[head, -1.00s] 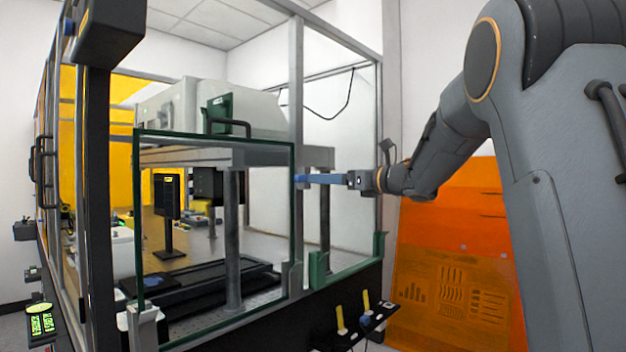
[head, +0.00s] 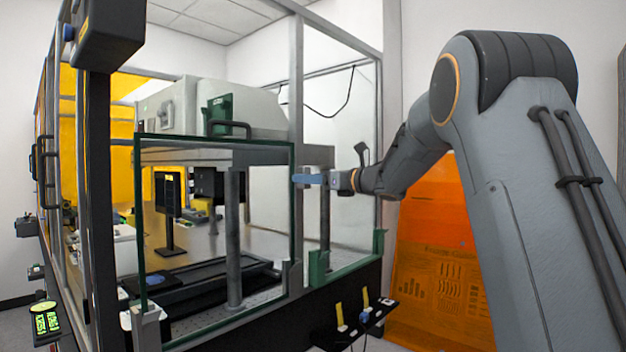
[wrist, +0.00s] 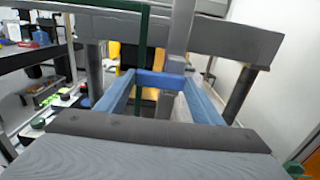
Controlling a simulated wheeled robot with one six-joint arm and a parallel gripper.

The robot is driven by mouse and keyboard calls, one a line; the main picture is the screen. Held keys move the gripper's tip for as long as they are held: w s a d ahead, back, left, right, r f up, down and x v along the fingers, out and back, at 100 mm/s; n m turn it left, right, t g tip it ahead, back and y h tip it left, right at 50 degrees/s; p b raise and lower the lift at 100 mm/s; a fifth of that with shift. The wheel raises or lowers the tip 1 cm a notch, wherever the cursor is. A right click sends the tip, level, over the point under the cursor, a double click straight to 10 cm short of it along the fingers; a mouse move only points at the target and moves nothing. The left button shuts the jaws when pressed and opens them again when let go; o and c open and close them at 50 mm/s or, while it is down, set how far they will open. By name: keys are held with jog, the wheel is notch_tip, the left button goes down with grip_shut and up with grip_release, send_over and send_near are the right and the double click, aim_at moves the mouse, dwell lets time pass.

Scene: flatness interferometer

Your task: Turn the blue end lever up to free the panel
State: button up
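The glass panel, edged by a dark green frame (head: 215,139), stands upright on the front of the enclosure. In the wrist view a short blue lever (wrist: 160,79) lies level across the grey post, beside the green frame bar (wrist: 142,50). My gripper (head: 303,180) is at the post by the panel's right edge. Its long light-blue fingers are parted, with their tips (wrist: 160,88) at the two ends of the lever. I cannot tell whether they touch it. In the head view the fingers hide the lever.
A grey post (head: 297,90) rises beside the panel. A green bracket (head: 318,268) sits low on the rail. A small black shelf (head: 365,322) with yellow-handled tools juts out below. An orange sheet (head: 445,260) stands at the right. The room in front of the panel looks clear.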

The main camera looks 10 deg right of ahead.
jog(key=shift+c, duration=1.4)
jog(key=shift+m, duration=0.3)
jog(key=m, duration=0.1)
jog(key=r+m, duration=0.1)
jog(key=m, duration=0.1)
jog(key=shift+d+m, duration=0.15)
jog(key=shift+m, duration=0.15)
jog(key=m, duration=0.1)
jog(key=m+p, duration=0.1)
jog(key=m, duration=0.1)
jog(key=r+m+p, duration=0.1)
jog(key=shift+w+d+m, duration=0.25)
jog(key=shift+m, duration=0.05)
jog(key=m+p, duration=0.2)
jog(key=m, duration=0.1)
jog(key=m+p, duration=0.1)
jog(key=m, duration=0.1)
jog(key=shift+w+d+r, duration=0.25)
jog(key=shift+d, duration=0.15)
jog(key=shift+w+d+m+p, duration=0.15)
jog(key=shift+m+p, duration=0.5)
jog(key=shift+m, duration=0.25)
jog(key=shift+w+d+m+p, duration=0.15)
jog(key=shift+m+p, duration=0.45)
jog(key=shift+m, duration=0.3)
